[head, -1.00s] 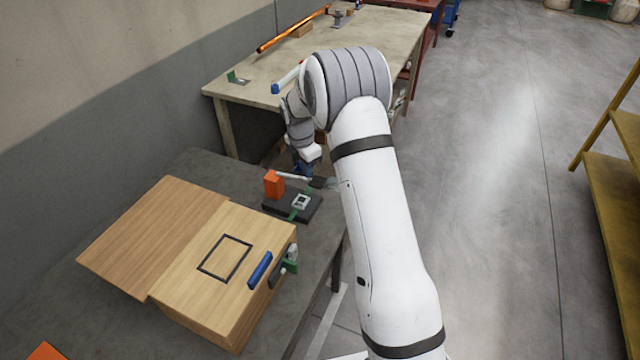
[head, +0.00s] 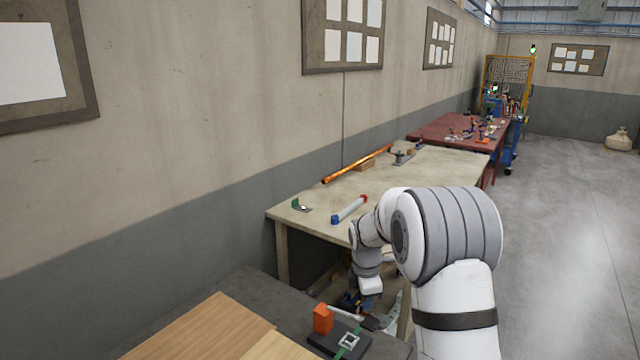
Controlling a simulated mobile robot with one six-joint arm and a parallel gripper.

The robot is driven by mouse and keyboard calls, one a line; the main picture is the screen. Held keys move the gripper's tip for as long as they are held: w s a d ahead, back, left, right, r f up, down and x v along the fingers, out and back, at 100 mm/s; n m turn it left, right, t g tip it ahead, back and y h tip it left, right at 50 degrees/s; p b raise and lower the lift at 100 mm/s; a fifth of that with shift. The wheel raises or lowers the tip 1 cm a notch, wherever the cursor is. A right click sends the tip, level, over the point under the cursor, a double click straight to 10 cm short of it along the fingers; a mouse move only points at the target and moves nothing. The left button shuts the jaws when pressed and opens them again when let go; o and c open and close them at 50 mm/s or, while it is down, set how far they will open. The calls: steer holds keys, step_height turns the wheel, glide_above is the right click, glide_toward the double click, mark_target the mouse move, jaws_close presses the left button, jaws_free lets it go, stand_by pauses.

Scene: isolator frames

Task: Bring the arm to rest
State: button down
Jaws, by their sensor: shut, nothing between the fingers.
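My white and grey arm (head: 455,290) reaches in from the lower right and bends down at its wrist. My gripper (head: 352,299) points downward at the arm's end, small and dark in the head view. It is shut, with nothing seen in it. It is close to an orange block (head: 322,318) and a light-handled tool (head: 345,313) on the dark near bench (head: 250,290). I cannot tell whether it touches them; the fingertips are hard to make out.
A dark plate (head: 325,340) with a green strap lies by the block. Floor at right (head: 560,230) is clear.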

steer(key=s+d+r+m+t, duration=0.1)
steer(key=s+d+r+m, duration=0.1)
steer(key=s+r+m, duration=1.05)
steer(key=s+m+t, duration=0.1)
steer(key=s+m, duration=0.5)
steer(key=s, duration=1.4)
steer(key=shift+d+m+y, duration=0.15)
steer(key=shift+m+y, duration=0.2)
steer(key=shift+y, duration=0.05)
steer(key=shift+s+r, duration=0.1)
